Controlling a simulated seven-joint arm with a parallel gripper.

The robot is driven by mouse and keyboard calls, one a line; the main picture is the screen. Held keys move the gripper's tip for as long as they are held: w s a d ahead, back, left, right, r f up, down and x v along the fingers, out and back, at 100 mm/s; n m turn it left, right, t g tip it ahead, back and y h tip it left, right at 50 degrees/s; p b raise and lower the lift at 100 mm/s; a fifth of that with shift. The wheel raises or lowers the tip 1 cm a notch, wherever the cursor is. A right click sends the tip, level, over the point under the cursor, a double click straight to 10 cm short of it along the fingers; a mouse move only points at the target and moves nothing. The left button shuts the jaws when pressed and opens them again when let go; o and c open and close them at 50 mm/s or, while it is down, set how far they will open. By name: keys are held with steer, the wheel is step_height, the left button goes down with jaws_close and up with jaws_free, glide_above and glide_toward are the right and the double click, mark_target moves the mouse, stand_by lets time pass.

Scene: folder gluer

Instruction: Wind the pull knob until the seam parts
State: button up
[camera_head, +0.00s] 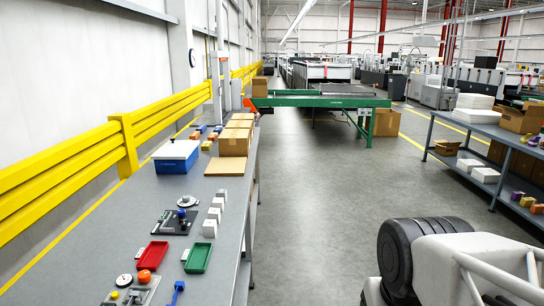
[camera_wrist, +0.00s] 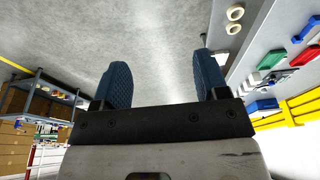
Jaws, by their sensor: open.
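A grey bench (camera_head: 120,236) runs along the left in the head view. I cannot tell for certain which part is the pull knob, and no seam can be made out. My gripper (camera_wrist: 162,72) shows in the wrist view with two blue fingers spread apart, empty, over the grey floor. It is away from the bench things.
The bench also holds a red tray (camera_head: 152,254), a green tray (camera_head: 198,257), white blocks (camera_head: 209,228), a blue box (camera_head: 177,160) and cartons (camera_head: 234,143). A yellow rail (camera_head: 60,170) lines the bench's left.

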steer(key=shift+c, duration=1.4)
steer(key=w+a+r+n+g, duration=0.1)
steer(key=w+a+r, duration=0.1)
steer(key=w+a, duration=0.45)
steer(key=w+a+r+g, duration=0.15)
steer(key=w+a, duration=0.25)
steer(key=w, duration=0.6)
steer(key=w+a+f+n+g, duration=0.1)
steer(key=w+a+f, duration=0.1)
steer(key=w+a, duration=1.05)
steer(key=n+g+h, duration=0.2)
steer(key=g, duration=0.1)
glide_toward(144, 273)
steer(key=f, duration=0.1)
steer(key=shift+s+d+f, duration=0.15)
steer(key=shift+s+f, duration=0.15)
steer(key=shift+f, duration=0.15)
steer(key=shift+f, duration=0.1)
steer(key=shift+x, duration=3.85)
